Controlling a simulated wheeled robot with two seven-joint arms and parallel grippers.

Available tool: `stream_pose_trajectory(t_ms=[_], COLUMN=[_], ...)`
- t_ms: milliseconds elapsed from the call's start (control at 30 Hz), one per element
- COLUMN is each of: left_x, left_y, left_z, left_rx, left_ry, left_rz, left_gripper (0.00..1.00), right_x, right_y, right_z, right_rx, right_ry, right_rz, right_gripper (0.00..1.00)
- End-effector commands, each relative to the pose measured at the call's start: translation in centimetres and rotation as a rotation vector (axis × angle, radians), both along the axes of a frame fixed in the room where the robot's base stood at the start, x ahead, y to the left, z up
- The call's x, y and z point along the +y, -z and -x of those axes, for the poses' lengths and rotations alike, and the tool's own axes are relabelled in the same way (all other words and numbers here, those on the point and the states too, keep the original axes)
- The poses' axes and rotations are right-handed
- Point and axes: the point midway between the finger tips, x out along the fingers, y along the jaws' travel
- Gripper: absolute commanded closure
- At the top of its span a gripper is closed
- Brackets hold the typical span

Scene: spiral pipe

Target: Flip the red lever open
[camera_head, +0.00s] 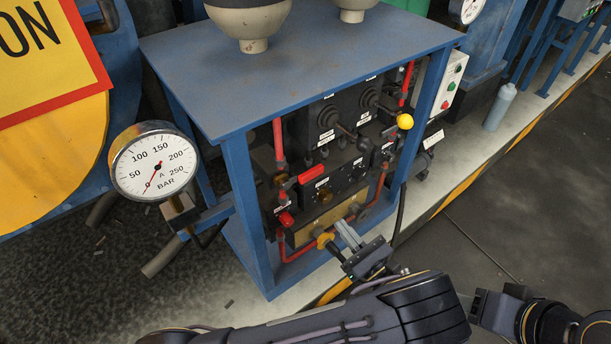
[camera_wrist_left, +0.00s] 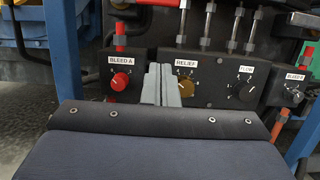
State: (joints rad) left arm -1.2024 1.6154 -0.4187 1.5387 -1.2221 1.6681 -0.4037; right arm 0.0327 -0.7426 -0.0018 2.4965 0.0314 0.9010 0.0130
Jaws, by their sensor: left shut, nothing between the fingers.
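The red lever (camera_head: 312,172) is a short red handle on the pipework inside the blue frame, at the upper left of the black valve panel. A red bar (camera_wrist_left: 158,3), which looks like the same lever, is cut off by the top edge of the left wrist view. My left gripper (camera_head: 345,232) is in front of the lower panel, below and right of the lever and apart from it. Its grey fingers (camera_wrist_left: 161,84) are together and empty, pointing between the red BLEED A knob and the brass RELIEF knob. My right gripper (camera_head: 488,308) is low at the right, its fingers unclear.
The red BLEED A knob (camera_wrist_left: 120,82) and brass RELIEF knob (camera_wrist_left: 184,86) flank my left fingers. Blue frame posts (camera_head: 248,210) bound the panel. A pressure gauge (camera_head: 155,165) stands at left. The floor (camera_head: 510,210) at right is open.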

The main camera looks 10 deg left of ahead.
Motion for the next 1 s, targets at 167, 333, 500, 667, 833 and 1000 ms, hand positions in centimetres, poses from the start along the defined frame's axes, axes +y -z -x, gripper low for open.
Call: stream_pose_trajectory(t_ms=[167,333,500,667,833,1000], left_x=[-0.1,0.0,0.9,3.0,5.7,7.3], left_y=[0.0,0.0,-0.2,-0.9,-1.8,-3.4], left_z=[0.0,0.0,-0.8,-2.6,-5.0,-6.6], left_rx=[-0.002,-0.001,-0.001,-0.001,-0.001,-0.004], left_ry=[0.003,0.002,-0.002,-0.004,-0.004,0.001], left_rz=[-0.005,-0.003,-0.003,-0.003,-0.003,0.002], left_gripper=[1.00,1.00,1.00,1.00,1.00,1.00], right_x=[0.0,0.0,0.0,0.0,0.0,0.0], right_y=[0.0,0.0,0.1,0.3,0.6,0.8], right_z=[0.0,0.0,0.0,0.0,0.0,0.0], right_rx=[0.000,0.000,0.000,0.000,0.000,0.000], right_ry=[0.000,0.000,0.000,0.000,0.000,0.000], right_rz=[0.000,0.000,0.000,0.000,0.000,0.000], right_gripper=[0.51,0.51,0.51,0.51,0.51,0.51])
